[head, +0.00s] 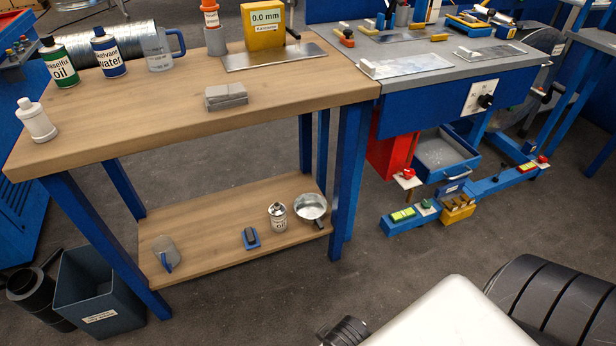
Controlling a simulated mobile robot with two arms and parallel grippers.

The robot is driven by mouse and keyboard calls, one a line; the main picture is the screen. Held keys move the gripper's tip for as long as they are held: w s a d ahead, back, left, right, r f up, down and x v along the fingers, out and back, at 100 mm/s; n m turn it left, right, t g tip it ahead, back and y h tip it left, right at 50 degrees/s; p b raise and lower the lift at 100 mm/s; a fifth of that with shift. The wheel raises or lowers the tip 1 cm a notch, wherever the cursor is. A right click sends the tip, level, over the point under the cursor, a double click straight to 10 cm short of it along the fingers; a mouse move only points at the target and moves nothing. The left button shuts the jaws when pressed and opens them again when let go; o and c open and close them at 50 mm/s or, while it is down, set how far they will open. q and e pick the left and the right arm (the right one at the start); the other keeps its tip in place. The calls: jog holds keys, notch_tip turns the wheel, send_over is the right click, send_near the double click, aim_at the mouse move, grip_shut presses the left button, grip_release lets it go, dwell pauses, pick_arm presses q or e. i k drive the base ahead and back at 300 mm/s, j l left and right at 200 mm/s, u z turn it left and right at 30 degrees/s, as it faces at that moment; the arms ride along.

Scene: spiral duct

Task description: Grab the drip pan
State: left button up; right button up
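A shiny round metal pan (310,207), the thing that looks most like the drip pan, sits upright at the right end of the workbench's lower wooden shelf (205,232). It is silver, with a short dark handle pointing toward the shelf's front edge. It looks empty. Neither of my grippers is in view. White and black parts of my own body fill the lower right of the head view, apart from the pan.
A small oil can (277,216) stands close left of the pan. A blue-and-black block (250,238) and a clear jug (166,254) are further left. The wooden benchtop (180,110) overhangs the shelf. A blue leg (348,170) stands right of the pan. Floor in front is clear.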

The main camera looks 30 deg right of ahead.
aim_at(310, 209)
jog(key=z, duration=1.1)
jog(key=l, duration=0.1)
jog(key=i+u, duration=0.05)
jog(key=i, duration=0.05)
